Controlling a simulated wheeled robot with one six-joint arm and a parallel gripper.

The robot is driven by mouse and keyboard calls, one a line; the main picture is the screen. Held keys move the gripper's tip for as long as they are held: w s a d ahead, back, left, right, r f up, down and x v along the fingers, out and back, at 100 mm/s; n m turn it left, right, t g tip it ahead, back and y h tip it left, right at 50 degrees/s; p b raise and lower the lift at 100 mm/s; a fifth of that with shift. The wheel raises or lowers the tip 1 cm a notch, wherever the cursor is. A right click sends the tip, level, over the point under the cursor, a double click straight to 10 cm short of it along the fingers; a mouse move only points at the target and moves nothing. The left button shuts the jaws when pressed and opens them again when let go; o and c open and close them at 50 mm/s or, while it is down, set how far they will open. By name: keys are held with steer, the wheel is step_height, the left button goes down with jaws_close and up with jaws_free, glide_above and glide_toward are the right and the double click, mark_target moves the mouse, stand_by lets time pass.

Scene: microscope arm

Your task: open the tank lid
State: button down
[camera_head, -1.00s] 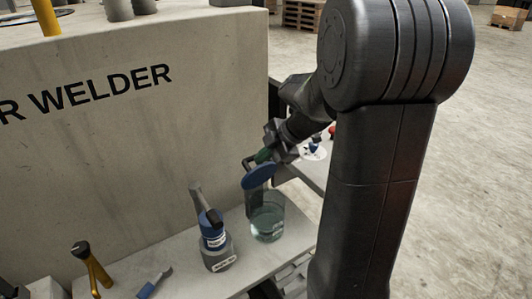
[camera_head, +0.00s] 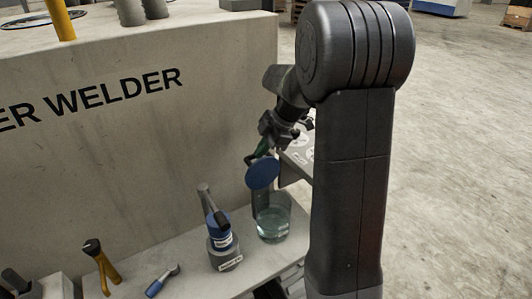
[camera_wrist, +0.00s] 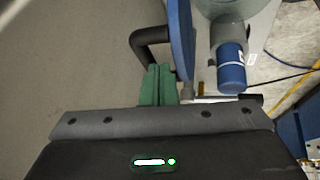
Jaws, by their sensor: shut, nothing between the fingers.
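The tank (camera_head: 273,224) is a clear glass vessel with liquid, standing on the bench ledge. Its blue round lid (camera_head: 263,174) is raised and steeply tilted above the rim, so the tank's top is uncovered. In the wrist view the lid (camera_wrist: 182,40) shows nearly edge-on, with a dark bent handle (camera_wrist: 146,38) on its left. My gripper (camera_head: 262,149) has green fingers and is at the lid's upper edge. In the wrist view the fingers (camera_wrist: 157,84) are shut and empty, beside the lid and close to the handle; contact cannot be told.
A grey and blue device (camera_head: 222,243) stands left of the tank. A yellow-handled tool (camera_head: 100,268) and a small blue-handled tool (camera_head: 162,280) are farther left on the ledge. A concrete block marked "WELDER" (camera_head: 130,120) rises behind. Open floor (camera_head: 460,180) lies to the right.

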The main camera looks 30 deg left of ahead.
steer(key=shift+w+a+f+b, duration=0.15)
steer(key=shift+w+a+b, duration=0.2)
steer(key=shift+a, duration=0.2)
steer(key=shift+w+a+f+b, duration=0.1)
steer(key=shift+w+a+b, duration=0.1)
steer(key=shift+a+b, duration=0.25)
steer(key=shift+a, duration=0.1)
steer(key=shift+r, duration=0.1)
